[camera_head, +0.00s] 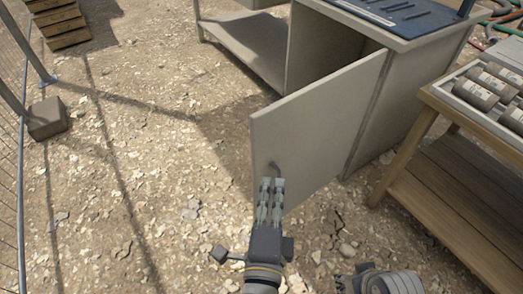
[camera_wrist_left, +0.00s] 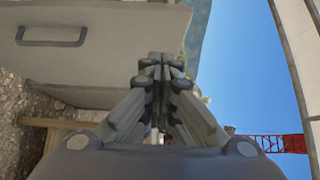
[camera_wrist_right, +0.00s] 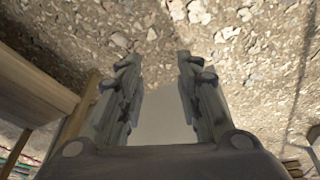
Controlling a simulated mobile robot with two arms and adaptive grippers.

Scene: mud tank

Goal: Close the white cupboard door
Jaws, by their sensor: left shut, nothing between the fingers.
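The white cupboard door (camera_head: 315,125) stands wide open, swung out from the cupboard (camera_head: 375,100). It has a dark bar handle (camera_head: 274,168) near its free edge. My left gripper (camera_head: 272,184) is shut and empty, with its fingertips at the door's free end, over the lower part of the handle in the head view. In the left wrist view the handle (camera_wrist_left: 50,43) shows on the door (camera_wrist_left: 105,40), to the left of the shut left fingers (camera_wrist_left: 160,58). I cannot tell whether they touch the door. My right gripper (camera_wrist_right: 157,58) is open over the gravel, with a pale surface behind its fingers.
A wooden table (camera_head: 450,165) with a tray of grey cylinders (camera_head: 475,93) stands at the right, close to the door. A blue-grey mat (camera_head: 395,10) lies on the cupboard top. A wire fence (camera_head: 12,170) runs along the left. The gravel left of the door is clear.

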